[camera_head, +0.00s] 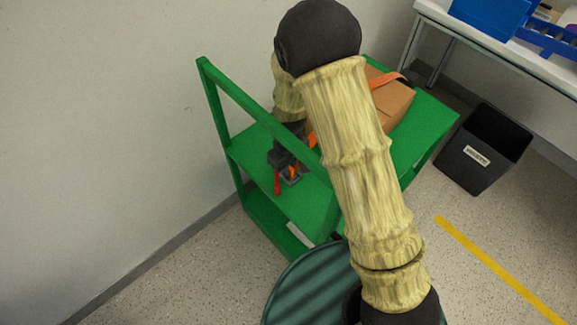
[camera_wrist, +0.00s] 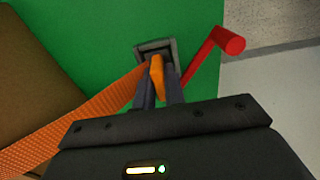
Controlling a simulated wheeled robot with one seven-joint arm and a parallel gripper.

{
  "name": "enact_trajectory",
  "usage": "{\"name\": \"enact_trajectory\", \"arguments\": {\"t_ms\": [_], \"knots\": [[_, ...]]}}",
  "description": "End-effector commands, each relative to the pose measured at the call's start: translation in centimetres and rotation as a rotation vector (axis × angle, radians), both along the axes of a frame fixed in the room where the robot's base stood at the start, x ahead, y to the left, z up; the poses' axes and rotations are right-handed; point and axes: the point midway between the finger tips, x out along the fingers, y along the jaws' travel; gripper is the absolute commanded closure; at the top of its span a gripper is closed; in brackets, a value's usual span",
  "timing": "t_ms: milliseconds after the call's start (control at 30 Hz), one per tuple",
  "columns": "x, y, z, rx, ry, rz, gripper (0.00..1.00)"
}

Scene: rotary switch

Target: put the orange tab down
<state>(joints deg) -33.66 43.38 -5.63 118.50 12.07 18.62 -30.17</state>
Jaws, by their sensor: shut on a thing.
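The orange tab (camera_wrist: 157,72) stands between my two dark fingertips in the wrist view, and my gripper (camera_wrist: 159,88) is shut on it. The tab's far end reaches the grey metal bracket (camera_wrist: 168,44) on the green cart (camera_wrist: 110,25). A red bar handle (camera_wrist: 212,52) sticks out to the right of the bracket, apart from my fingers. In the head view my gripper (camera_head: 285,160) is low over the cart's surface, beside the red handle (camera_head: 277,181). The lower part of the tab is hidden between the fingers.
An orange strap (camera_wrist: 80,122) runs from near the bracket to the lower left. A cardboard box (camera_head: 394,103) sits on the cart (camera_head: 425,130), partly behind my arm. A black bin (camera_head: 485,145) and a white table (camera_head: 500,50) stand right. The wall is close at left.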

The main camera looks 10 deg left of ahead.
Motion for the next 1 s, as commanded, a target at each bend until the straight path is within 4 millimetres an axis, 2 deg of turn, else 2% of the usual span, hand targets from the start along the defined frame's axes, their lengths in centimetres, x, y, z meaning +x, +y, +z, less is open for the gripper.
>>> {"name": "enact_trajectory", "arguments": {"t_ms": [167,200,233,267,633,767,1000], "knots": [[0.0,0.0,-0.3,0.0,0.0,0.0,1.0],[0.0,0.0,-0.3,0.0,0.0,0.0,0.87],[0.0,0.0,-0.2,0.0,0.0,0.0,0.81],[0.0,0.0,-0.2,0.0,0.0,0.0,0.8],[0.0,0.0,0.3,0.001,-0.001,0.0,0.8],[0.1,0.0,1.8,0.002,-0.003,0.001,0.8],[0.1,0.0,6.4,0.002,-0.004,0.001,0.8]]}}
